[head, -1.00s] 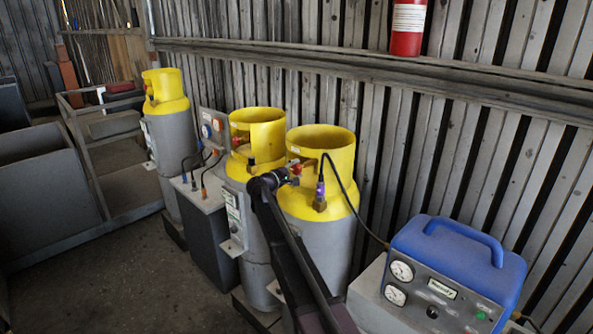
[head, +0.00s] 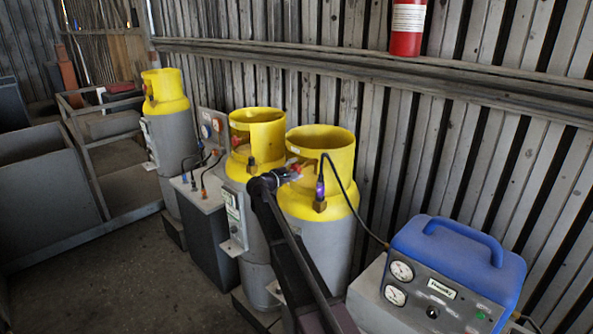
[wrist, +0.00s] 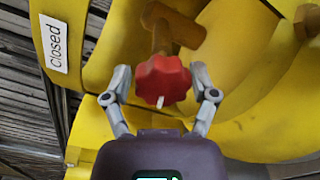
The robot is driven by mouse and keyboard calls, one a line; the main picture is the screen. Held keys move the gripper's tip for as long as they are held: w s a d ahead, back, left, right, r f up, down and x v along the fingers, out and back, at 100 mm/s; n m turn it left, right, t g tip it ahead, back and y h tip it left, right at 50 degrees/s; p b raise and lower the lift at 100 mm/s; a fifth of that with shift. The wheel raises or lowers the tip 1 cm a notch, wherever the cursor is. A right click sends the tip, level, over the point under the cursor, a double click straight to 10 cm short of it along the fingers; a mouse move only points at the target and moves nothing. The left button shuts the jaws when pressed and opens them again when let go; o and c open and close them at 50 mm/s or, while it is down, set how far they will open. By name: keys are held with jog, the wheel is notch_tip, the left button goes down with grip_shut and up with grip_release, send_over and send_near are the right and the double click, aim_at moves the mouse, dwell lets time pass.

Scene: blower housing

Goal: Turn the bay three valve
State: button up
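In the wrist view a red lobed valve knob (wrist: 162,80) with a small white mark sits on a brass stem inside a yellow cylinder collar. My gripper (wrist: 161,84) has one finger on each side of the knob, with narrow gaps visible, so it looks open around it. A "closed" label (wrist: 54,43) is on the collar to the left. In the head view my gripper (head: 291,172) is at the collar of the nearest yellow-topped cylinder (head: 320,148). The knob there is mostly hidden by the gripper.
Two more yellow-topped cylinders stand behind, one in the middle (head: 257,130) and one far left (head: 164,88). A hose (head: 352,198) runs from the near cylinder toward a blue-topped machine (head: 458,262). A slatted wall stands close behind.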

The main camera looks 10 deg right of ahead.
jog(key=shift+o, duration=0.5)
jog(key=shift+s+f, duration=0.1)
jog(key=shift+a, duration=0.1)
jog(key=v, duration=1.1)
jog(key=shift+s+a, duration=0.25)
jog(key=shift+a, duration=0.05)
